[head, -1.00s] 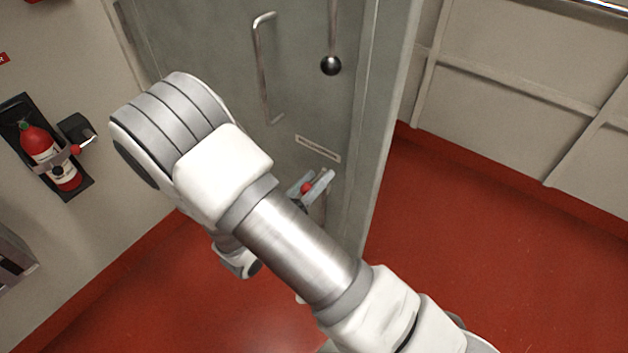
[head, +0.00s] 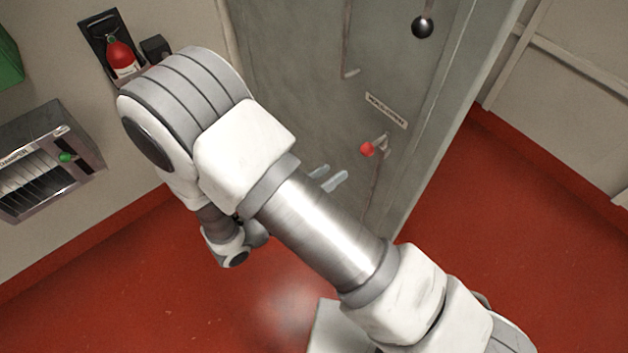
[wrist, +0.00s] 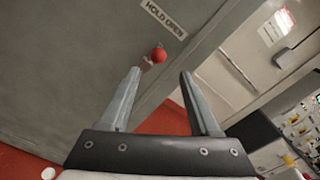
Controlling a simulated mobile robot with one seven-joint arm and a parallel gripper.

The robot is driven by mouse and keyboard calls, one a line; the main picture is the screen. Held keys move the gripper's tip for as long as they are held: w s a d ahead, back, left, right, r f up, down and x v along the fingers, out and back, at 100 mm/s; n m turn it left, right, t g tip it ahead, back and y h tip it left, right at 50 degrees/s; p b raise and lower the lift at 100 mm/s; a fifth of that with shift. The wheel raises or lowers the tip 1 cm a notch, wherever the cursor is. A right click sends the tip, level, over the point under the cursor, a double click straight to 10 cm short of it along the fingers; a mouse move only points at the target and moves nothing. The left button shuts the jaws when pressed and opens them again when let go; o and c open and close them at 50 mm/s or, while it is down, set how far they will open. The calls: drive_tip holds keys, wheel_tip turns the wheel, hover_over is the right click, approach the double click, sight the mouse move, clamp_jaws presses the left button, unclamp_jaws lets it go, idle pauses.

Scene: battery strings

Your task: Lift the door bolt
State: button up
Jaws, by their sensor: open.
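The door bolt shows as a red ball knob (head: 367,149) on a short metal arm, low on the grey door (head: 300,90), below a small label. In the wrist view the red knob (wrist: 158,55) is just beyond my fingertips, between their lines, under a "HOLD OPEN" label (wrist: 163,18). My gripper (head: 328,180) is open and empty, to the lower left of the knob in the head view and apart from it. In the wrist view both fingers of my gripper (wrist: 161,72) are spread. My arm hides most of the gripper in the head view.
A black ball handle (head: 422,27) and a vertical bar handle (head: 348,50) are higher on the door. Red floor (head: 480,220) is clear to the right.

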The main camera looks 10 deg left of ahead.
drive_tip(key=shift+v, duration=1.65)
drive_tip(key=d+r+m+g+p, duration=0.5)
drive_tip(key=d+r+m+g, duration=0.8)
drive_tip(key=d+r+m, duration=0.35)
drive_tip(key=s+d+r+m+t+y+p, duration=0.2)
drive_tip(key=r+m+y, duration=0.3)
drive_tip(key=r+m, duration=0.3)
drive_tip(key=s+d+r+m+t+y+p, duration=0.2)
drive_tip(key=r+m+y, duration=0.4)
drive_tip(key=r+m, duration=0.3)
drive_tip(key=shift+s+d+r+m+p, duration=0.35)
drive_tip(key=shift+s+d+m+p, duration=0.2)
drive_tip(key=shift+d+m+p, duration=0.45)
drive_tip(key=shift+n, duration=0.25)
